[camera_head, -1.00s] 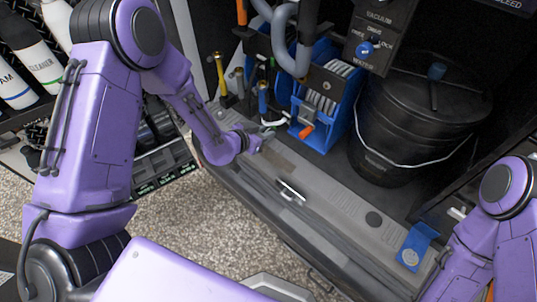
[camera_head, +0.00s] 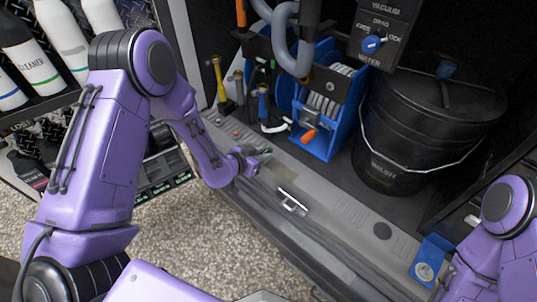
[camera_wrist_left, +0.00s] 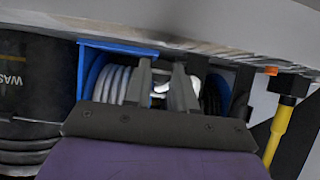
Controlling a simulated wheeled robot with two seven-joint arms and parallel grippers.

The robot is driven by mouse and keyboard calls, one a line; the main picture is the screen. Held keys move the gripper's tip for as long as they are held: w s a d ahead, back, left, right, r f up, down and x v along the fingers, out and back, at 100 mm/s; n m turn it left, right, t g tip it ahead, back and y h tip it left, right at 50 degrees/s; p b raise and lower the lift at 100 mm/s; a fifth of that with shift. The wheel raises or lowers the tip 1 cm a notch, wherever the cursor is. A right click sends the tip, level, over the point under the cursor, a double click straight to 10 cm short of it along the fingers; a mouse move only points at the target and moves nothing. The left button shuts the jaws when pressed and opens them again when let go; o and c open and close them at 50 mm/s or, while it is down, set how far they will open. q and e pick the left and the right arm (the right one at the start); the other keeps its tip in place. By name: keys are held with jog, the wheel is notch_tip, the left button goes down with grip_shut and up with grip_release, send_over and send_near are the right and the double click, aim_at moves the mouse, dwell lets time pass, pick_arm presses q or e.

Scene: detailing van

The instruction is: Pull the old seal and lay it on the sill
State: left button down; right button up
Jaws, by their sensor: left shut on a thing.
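The van sill (camera_head: 345,215) runs diagonally across the head view as a grey ledge, with dark ribbed strips along its outer edge. My left gripper (camera_head: 262,154) is low over the sill's inner part, beside a brownish patch (camera_head: 284,173). In the left wrist view my left gripper (camera_wrist_left: 162,68) has its two dark fingers against the sill's ragged, brown-stained edge (camera_wrist_left: 215,56). It is shut on what I take to be the old seal, mostly hidden by the fingers. My right arm shows at the right edge; its gripper is outside the picture.
A blue hose reel (camera_head: 325,110) with an orange handle and a black bucket (camera_head: 420,125) stand behind the sill. A silver handle (camera_head: 292,203) and a blue bracket (camera_head: 430,260) are on the sill. Upright tools, including a yellow one (camera_head: 218,80), stand behind my left gripper.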

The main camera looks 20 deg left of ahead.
pick_arm(q)
jog(key=shift+f+b, duration=0.6)
jog(key=shift+f, duration=0.4)
jog(key=c, duration=0.8)
grip_release()
jog(key=shift+c, duration=0.2)
jog(key=p+v, duration=0.1)
jog(key=v, duration=0.9)
jog(key=shift+s+r, duration=0.2)
jog(key=shift+s, duration=0.05)
